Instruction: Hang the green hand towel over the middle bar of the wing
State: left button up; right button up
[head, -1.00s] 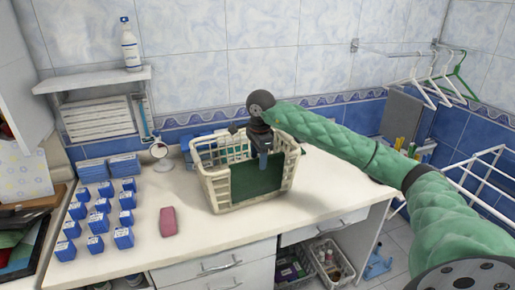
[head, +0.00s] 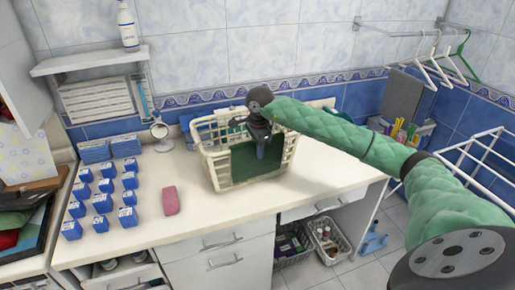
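The dark green hand towel (head: 248,168) shows as a flat patch at the front of a cream slatted basket (head: 217,176) on the counter. My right gripper (head: 261,152) points down at the basket, in front of the towel's upper part. Its fingers are dark and small, so whether they are open or touch the towel is unclear. The white drying rack with several bars (head: 478,150), likely the wing, stands at the right, partly cut off by the frame. My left gripper is out of view.
Several blue boxes (head: 103,203) and a pink block (head: 171,201) are on the counter (head: 200,225). A small round mirror (head: 160,132) stands behind them. Hangers (head: 455,65) hang from a wall rail at upper right. My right arm spans the space between basket and rack.

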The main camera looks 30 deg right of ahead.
grip_shut()
jog(key=shift+r, duration=0.2)
jog(key=shift+r+p, duration=1.15)
jog(key=shift+r, duration=3.4)
notch_tip(320, 180, up, 10)
jog(key=p, duration=0.3)
jog(key=shift+r, duration=0.25)
